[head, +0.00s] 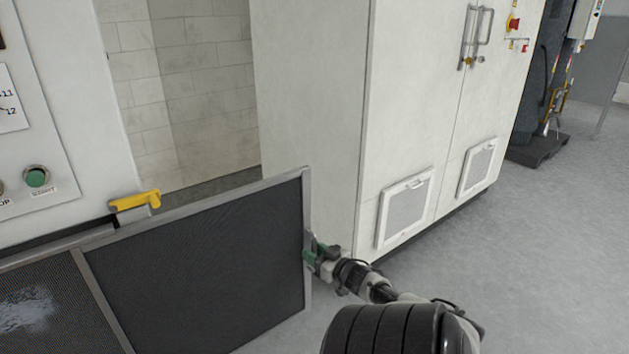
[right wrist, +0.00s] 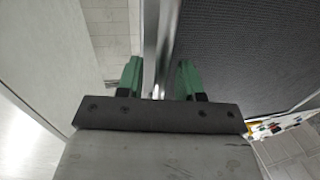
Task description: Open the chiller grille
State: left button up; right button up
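The chiller grille (head: 200,266) is a dark mesh panel in a grey metal frame. In the head view it stands at the lower left, reaching right past the corner of the white control-panel machine. My right gripper (head: 316,252) is at its right edge. In the right wrist view the green fingertips (right wrist: 160,80) stand on either side of the metal frame edge, with a visible gap, so the gripper is open around it. The mesh face (right wrist: 240,50) fills the right of that view. Contact at the tips is unclear. My left gripper is out of view.
A white cabinet (head: 310,110) with vents and door handles stands behind and right of the grille. A yellow catch (head: 135,201) sits above the grille's top rail. A green button (head: 37,177) is on the machine at left. Grey floor at right (head: 540,240) is clear.

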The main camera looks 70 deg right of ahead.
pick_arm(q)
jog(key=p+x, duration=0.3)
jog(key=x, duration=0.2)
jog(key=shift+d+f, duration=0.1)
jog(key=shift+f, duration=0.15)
pick_arm(e)
jog(key=v, duration=1)
jog(key=shift+s+a, duration=0.2)
jog(key=shift+s, duration=0.15)
